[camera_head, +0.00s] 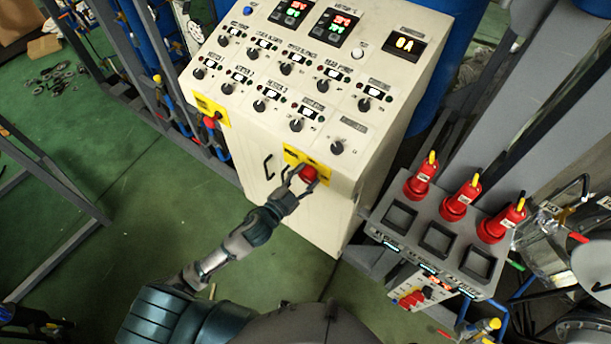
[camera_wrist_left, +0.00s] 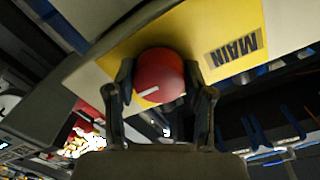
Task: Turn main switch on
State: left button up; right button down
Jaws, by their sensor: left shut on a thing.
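The main switch is a red round knob (camera_head: 308,174) on a yellow plate (camera_head: 292,156), low on the front of the white control cabinet. In the left wrist view the knob (camera_wrist_left: 160,76) has a white mark on its face, and the yellow plate (camera_wrist_left: 205,40) reads MAIN. My left gripper (camera_head: 300,178) has come to the knob from the front. Its two fingers (camera_wrist_left: 160,88) are closed on either side of the knob. The knob's far side is hidden. My right gripper is not in view.
The control cabinet (camera_head: 375,150) has several black knobs and lit displays on its sloped top. A second yellow plate (camera_head: 208,108) with a red knob is on its left. A grey unit (camera_head: 440,235) with red plugs stands at the right. Green floor (camera_head: 150,190) is open at the left.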

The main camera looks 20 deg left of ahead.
pick_arm(q)
jog(key=shift+s+f, duration=0.1)
jog(key=shift+f, duration=0.25)
jog(key=o, duration=0.9)
jog(key=shift+o, duration=1.3)
jog(key=shift+r, duration=0.2)
jog(key=shift+s+a, duration=0.1)
jog(key=v, duration=1.2)
